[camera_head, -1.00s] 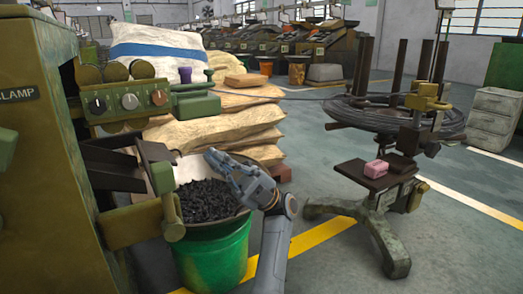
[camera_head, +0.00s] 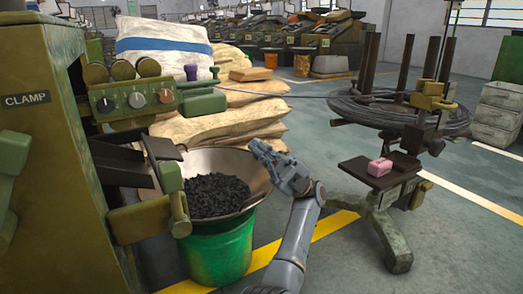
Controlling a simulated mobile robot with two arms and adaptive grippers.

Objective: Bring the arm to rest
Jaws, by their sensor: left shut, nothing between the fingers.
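My left arm comes up from the bottom of the head view, and my left gripper (camera_head: 262,150) points up and to the left. It is shut and empty. It hangs at the right rim of a wide metal pan (camera_head: 255,185) in the picture, and I cannot tell whether it touches the rim. The pan holds small dark pieces (camera_head: 215,195) and sits on a green bucket (camera_head: 217,252). My right gripper is not in view.
A green machine (camera_head: 55,190) marked CLAMP, with knobs and a chute, stands at the left. Stacked sacks (camera_head: 215,125) are behind the pan. At the right, a wire coil stand (camera_head: 375,215) carries a small shelf with a pink block (camera_head: 380,167). Floor between is clear.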

